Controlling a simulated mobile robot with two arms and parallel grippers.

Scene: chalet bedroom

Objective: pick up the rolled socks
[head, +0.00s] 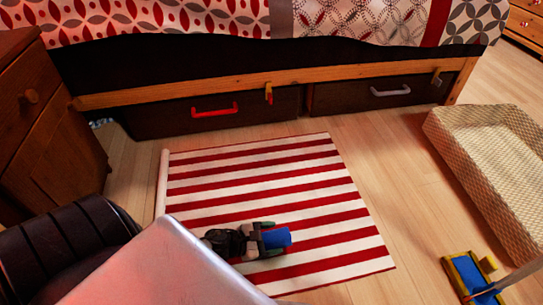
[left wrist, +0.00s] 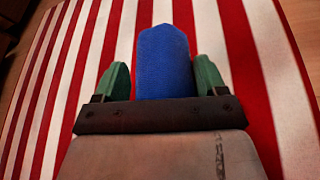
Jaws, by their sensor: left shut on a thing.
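The rolled socks (head: 281,237) show as a blue bundle over the red-and-white striped rug. My left gripper (head: 268,239) has its two green fingers on either side of them and is shut on them. In the left wrist view the blue socks (left wrist: 163,62) stick out forward between the green fingers of the left gripper (left wrist: 162,80), with the rug behind them. I cannot tell whether the socks touch the rug. My right gripper is not in view.
The striped rug (head: 335,205) lies before a bed with dark under-bed drawers (head: 215,117). A wooden cabinet (head: 50,120) stands at left. A woven basket (head: 445,128) is at right, with a blue-and-yellow object (head: 466,275) nearer. Bare floor (head: 400,190) lies between rug and basket.

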